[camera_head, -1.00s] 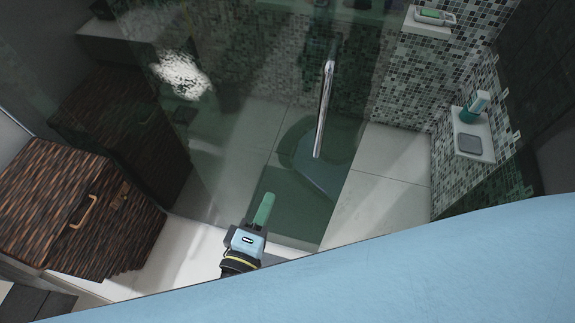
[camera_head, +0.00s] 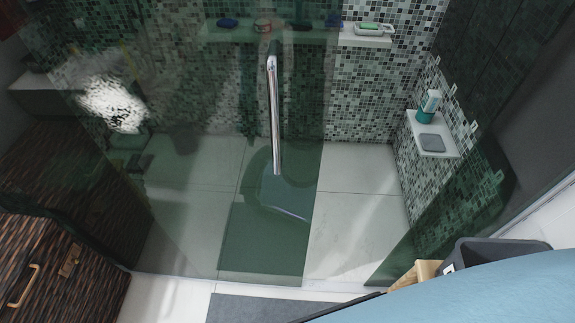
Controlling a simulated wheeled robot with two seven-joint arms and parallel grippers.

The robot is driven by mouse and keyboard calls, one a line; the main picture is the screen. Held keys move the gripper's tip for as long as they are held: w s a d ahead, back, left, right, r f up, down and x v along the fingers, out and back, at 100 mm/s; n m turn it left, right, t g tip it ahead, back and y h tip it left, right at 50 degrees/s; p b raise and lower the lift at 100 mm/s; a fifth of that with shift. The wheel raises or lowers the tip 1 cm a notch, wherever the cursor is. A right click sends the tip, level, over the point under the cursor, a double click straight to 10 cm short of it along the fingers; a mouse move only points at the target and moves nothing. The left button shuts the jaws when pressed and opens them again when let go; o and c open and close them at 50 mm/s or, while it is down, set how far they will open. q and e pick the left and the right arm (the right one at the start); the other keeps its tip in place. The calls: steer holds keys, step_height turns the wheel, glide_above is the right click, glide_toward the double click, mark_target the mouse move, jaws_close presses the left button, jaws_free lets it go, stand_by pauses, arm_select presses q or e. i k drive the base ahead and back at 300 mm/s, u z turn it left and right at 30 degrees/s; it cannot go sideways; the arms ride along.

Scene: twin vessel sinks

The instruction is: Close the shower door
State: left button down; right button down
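The shower door (camera_head: 262,225) is a green-tinted glass panel in the middle of the view. It carries a long upright chrome handle (camera_head: 274,115). To the right of its edge there is a gap, through which the pale shower floor shows without tint. A second dark glass panel (camera_head: 425,225) stands to the right of that gap. Neither of my grippers is in view. A large light-blue surface fills the lower right and hides part of the floor there.
A woven brown cabinet (camera_head: 55,265) stands at the lower left. A grey mat (camera_head: 250,308) lies before the door. A dark bin (camera_head: 490,252) is at the lower right. A shelf (camera_head: 432,138) with a teal bottle (camera_head: 429,106) is on the mosaic wall.

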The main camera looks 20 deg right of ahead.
mark_target(181, 138)
steer(key=z, duration=2.85)
steer(key=k, duration=1.35)
steer(key=u, duration=2.25)
